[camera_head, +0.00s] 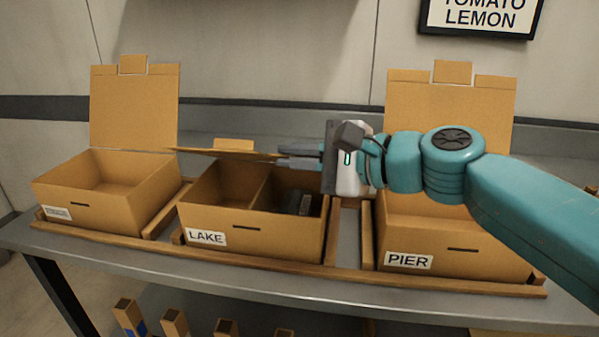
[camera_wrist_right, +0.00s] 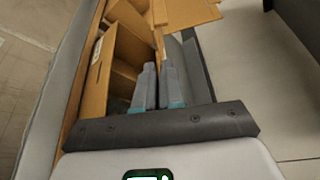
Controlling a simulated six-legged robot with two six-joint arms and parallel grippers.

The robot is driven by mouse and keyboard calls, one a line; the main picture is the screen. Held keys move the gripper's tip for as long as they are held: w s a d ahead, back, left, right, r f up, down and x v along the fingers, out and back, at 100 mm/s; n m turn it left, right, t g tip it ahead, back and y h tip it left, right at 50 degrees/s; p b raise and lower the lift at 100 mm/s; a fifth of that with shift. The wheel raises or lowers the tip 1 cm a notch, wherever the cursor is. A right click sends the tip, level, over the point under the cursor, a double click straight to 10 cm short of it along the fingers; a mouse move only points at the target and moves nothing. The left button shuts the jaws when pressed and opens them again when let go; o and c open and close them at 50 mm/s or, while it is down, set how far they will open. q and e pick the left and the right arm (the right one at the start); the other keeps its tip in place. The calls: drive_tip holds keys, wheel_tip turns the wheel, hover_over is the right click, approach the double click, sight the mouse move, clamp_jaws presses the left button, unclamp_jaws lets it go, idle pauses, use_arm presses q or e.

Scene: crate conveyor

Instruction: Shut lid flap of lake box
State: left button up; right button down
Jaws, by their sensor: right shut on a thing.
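The lake box (camera_head: 255,233) is an open brown carton with a LAKE label, in the middle of the row. Its lid flap (camera_head: 220,154) is tilted partway down, seen nearly edge-on above the box's back, with its tab (camera_head: 233,145) behind. My right gripper (camera_head: 281,155) reaches in from the right and is shut on the flap's right edge. In the right wrist view the fingers (camera_wrist_right: 158,66) are close together beside the box (camera_wrist_right: 98,78), with the flap (camera_wrist_right: 185,12) at their tips. The exact contact is hard to see. My left gripper is not in view.
The pier box (camera_head: 450,245) stands right with its lid (camera_head: 450,110) upright, partly behind my right arm. Another box (camera_head: 95,205) with raised lid (camera_head: 133,108) stands left. Wooden rails (camera_head: 345,280) edge the boxes on the grey table. A dark item (camera_head: 299,203) lies inside the lake box.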

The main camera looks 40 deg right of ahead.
use_arm(q)
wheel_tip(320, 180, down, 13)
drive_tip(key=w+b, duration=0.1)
drive_tip(key=b, duration=1)
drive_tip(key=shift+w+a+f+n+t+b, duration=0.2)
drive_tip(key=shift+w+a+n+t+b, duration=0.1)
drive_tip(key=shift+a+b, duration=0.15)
use_arm(e)
wheel_tip(320, 180, down, 8)
drive_tip(key=s+a+n+t, duration=0.1)
drive_tip(key=a+n, duration=0.1)
drive_tip(key=n, duration=0.2)
drive_tip(key=shift+s+t, duration=0.25)
drive_tip(key=shift+t, duration=0.15)
drive_tip(key=c, duration=1.3)
unclamp_jaws()
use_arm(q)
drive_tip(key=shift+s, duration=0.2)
use_arm(e)
drive_tip(key=shift+s+d, duration=0.1)
drive_tip(key=shift+s, duration=0.05)
